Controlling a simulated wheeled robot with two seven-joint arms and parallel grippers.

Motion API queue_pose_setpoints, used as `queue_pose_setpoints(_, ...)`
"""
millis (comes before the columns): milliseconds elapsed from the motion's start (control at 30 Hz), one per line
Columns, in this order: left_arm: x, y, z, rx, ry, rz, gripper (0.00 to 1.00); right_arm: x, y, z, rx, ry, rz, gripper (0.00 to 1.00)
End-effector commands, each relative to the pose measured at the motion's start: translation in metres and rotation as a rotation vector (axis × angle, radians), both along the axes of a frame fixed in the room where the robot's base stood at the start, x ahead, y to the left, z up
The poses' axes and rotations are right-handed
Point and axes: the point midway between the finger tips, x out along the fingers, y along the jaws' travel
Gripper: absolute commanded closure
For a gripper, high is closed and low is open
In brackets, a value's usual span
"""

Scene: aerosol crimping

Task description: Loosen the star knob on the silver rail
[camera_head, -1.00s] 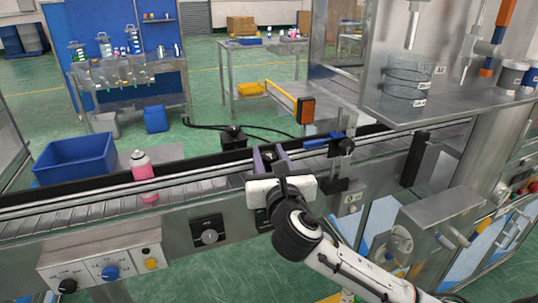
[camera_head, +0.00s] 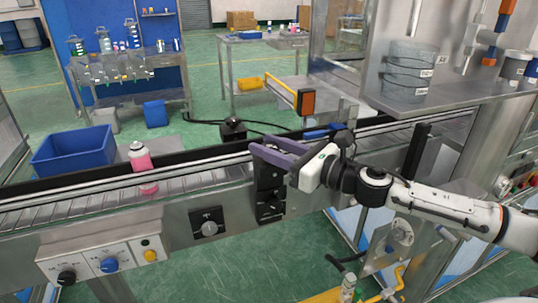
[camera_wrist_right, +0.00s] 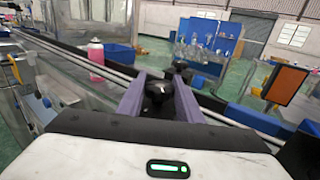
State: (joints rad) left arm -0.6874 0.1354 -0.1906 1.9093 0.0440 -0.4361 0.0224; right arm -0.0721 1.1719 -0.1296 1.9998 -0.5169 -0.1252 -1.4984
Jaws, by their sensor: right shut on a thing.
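My right gripper (camera_head: 264,150) reaches in from the right in the head view, its purple fingers over the near side of the conveyor. In the right wrist view the fingers (camera_wrist_right: 160,82) stand on both sides of the black star knob (camera_wrist_right: 157,91) and are shut on it. In the head view the fingers hide this knob. The silver rail (camera_head: 95,188) runs along the conveyor and also shows in the right wrist view (camera_wrist_right: 118,68). A black bracket (camera_head: 268,177) hangs on the conveyor's front just below the fingers. My left gripper is not in view.
A pink bottle (camera_head: 142,168) stands on the conveyor left of my gripper. A blue bin (camera_head: 72,155) is behind the belt. An orange-faced box (camera_head: 306,102) stands behind the gripper. A control panel (camera_head: 108,262) is at the front left. A steel machine frame stands at the right.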

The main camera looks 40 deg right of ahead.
Motion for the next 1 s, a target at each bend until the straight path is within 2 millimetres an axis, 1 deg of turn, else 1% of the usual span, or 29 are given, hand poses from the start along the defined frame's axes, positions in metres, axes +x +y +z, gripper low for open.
queue_pose_setpoints(33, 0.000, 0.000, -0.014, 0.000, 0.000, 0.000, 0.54, 0.001, -0.002, -0.007, -0.004, -0.001, 0.035, 0.90)
queue_pose_setpoints(200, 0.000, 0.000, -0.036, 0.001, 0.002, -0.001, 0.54, 0.001, -0.002, -0.005, -0.002, -0.004, 0.149, 0.90)
queue_pose_setpoints(300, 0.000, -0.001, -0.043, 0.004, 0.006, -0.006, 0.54, 0.001, -0.001, -0.004, -0.001, -0.005, 0.200, 0.90)
queue_pose_setpoints(600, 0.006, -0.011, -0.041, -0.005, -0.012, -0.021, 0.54, 0.001, 0.000, -0.001, 0.001, -0.003, 0.284, 0.90)
queue_pose_setpoints(1000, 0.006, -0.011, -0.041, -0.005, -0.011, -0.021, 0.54, 0.000, 0.000, 0.001, 0.001, -0.004, 0.296, 0.90)
